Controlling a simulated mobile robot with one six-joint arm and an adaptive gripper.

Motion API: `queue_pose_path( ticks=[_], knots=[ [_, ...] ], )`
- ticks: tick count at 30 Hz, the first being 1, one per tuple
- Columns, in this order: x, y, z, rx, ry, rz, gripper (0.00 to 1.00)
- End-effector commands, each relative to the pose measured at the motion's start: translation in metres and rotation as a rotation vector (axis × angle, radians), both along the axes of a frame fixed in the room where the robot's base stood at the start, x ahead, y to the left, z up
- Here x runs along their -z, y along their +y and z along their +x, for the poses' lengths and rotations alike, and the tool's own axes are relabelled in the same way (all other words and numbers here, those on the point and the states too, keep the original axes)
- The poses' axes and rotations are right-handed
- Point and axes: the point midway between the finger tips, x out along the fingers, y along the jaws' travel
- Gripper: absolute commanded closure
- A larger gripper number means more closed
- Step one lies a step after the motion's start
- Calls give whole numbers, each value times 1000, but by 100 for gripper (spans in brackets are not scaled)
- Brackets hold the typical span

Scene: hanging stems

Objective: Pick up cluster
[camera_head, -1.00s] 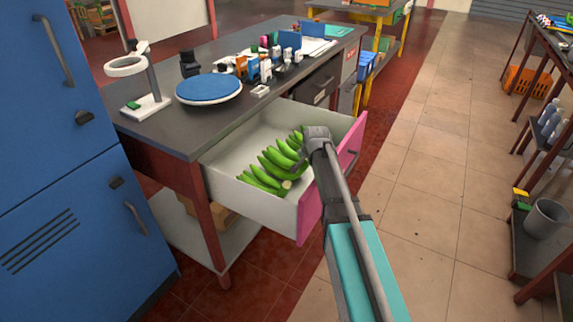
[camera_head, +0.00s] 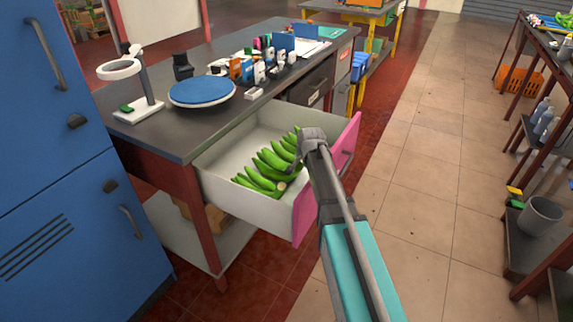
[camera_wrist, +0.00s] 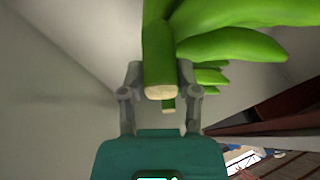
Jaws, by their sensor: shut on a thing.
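The cluster of green bananas (camera_head: 266,172) is in the open drawer (camera_head: 245,200) of the workbench, its fruit fanned out to the left of my arm. In the wrist view, the cluster (camera_wrist: 228,43) shows close up, with its thick cut stem end between my fingers. My gripper (camera_wrist: 161,85) is shut on the cluster's stem, one finger on each side. In the head view, my gripper (camera_head: 296,168) is partly hidden behind my wrist at the drawer's right side. I cannot tell whether the cluster touches the drawer floor.
The workbench top (camera_head: 190,130) above holds a blue round turntable (camera_head: 202,91), a ring lamp (camera_head: 122,70) and several small items. Tiled floor to the right is open.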

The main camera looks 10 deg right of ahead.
Motion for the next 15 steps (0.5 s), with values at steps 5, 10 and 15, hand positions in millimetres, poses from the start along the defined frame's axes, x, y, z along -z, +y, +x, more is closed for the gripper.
queue_pose_path(
  ticks=[5, 10, 15],
  knots=[
    [-1, 0, 1, 1, -1, 1, 100],
    [-5, 0, 1, 1, -1, 1, 100],
    [-13, 0, 1, 1, -1, 1, 100]
  ],
)
